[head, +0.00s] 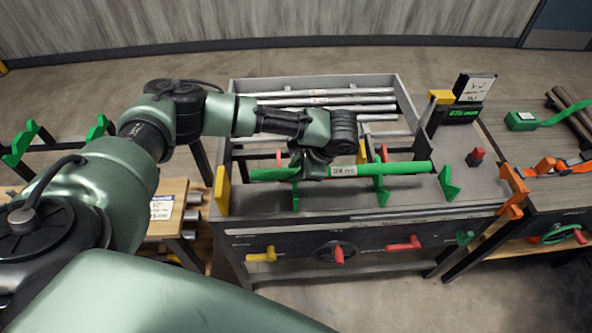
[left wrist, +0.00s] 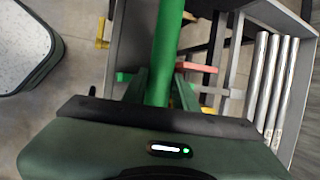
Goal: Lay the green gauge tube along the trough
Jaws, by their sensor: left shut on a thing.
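The green gauge tube (head: 400,168) lies roughly level across the front of the grey bench, with a white label near its middle. My left gripper (head: 297,170) is shut on it, left of the label. In the left wrist view the tube (left wrist: 168,45) runs away from between the fingers of the left gripper (left wrist: 160,92). Green brackets (head: 381,192) stand below and beside the tube; another (head: 448,183) stands just past its right end. I cannot tell whether the tube touches them. No clear trough shows apart from this row of brackets. My right gripper is out of view.
Several silver tubes (head: 345,101) lie in the walled back part of the bench (head: 412,97). A yellow plate (head: 222,190) stands at the left end, a red button (head: 475,157) at the right. Coloured handles and a handwheel (head: 337,252) stick out of the front panel.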

